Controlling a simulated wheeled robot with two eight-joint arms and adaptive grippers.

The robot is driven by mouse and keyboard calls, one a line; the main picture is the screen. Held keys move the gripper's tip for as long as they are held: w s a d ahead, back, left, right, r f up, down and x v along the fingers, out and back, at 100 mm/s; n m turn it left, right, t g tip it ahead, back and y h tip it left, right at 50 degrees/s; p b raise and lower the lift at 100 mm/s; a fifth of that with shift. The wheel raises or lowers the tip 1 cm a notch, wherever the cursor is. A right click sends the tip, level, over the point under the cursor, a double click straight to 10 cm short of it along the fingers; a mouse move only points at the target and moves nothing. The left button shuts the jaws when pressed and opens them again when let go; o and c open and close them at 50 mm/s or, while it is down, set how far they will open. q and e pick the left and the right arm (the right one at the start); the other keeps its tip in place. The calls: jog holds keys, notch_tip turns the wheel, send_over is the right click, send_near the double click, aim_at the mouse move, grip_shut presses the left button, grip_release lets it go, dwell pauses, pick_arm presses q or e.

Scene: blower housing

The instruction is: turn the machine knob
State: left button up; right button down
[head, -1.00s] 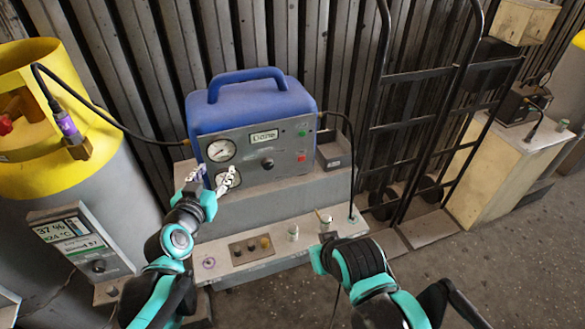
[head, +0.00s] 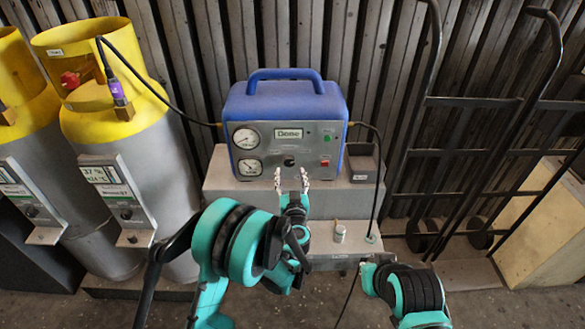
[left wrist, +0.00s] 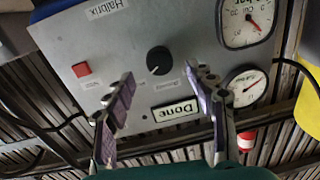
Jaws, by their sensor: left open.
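The machine (head: 297,100) has a blue body and handle and a grey front panel (head: 309,147). A round black knob (head: 289,162) sits low in the middle of the panel. It also shows in the left wrist view (left wrist: 159,60), with a small pale mark on its edge. My left gripper (head: 291,176) is open and empty in front of the panel, just below the knob in the head view. In the left wrist view its fingers (left wrist: 159,75) stand apart on either side of the knob's line, with no visible contact. My right gripper (head: 369,261) shows only in part, low right.
Two gauges (head: 246,139) are left of the knob, and a red button (head: 325,163) is right of it. A display (head: 289,134) reads "Done". Gas cylinders (head: 115,100) stand left. A hand truck (head: 470,130) stands right. A cable (head: 382,180) hangs beside the machine.

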aim_at(290, 163)
pick_arm(q)
jog(key=shift+w+b, duration=0.4)
jog(key=shift+w, duration=2)
jog(key=c, duration=1.2)
jog(key=shift+o, duration=0.2)
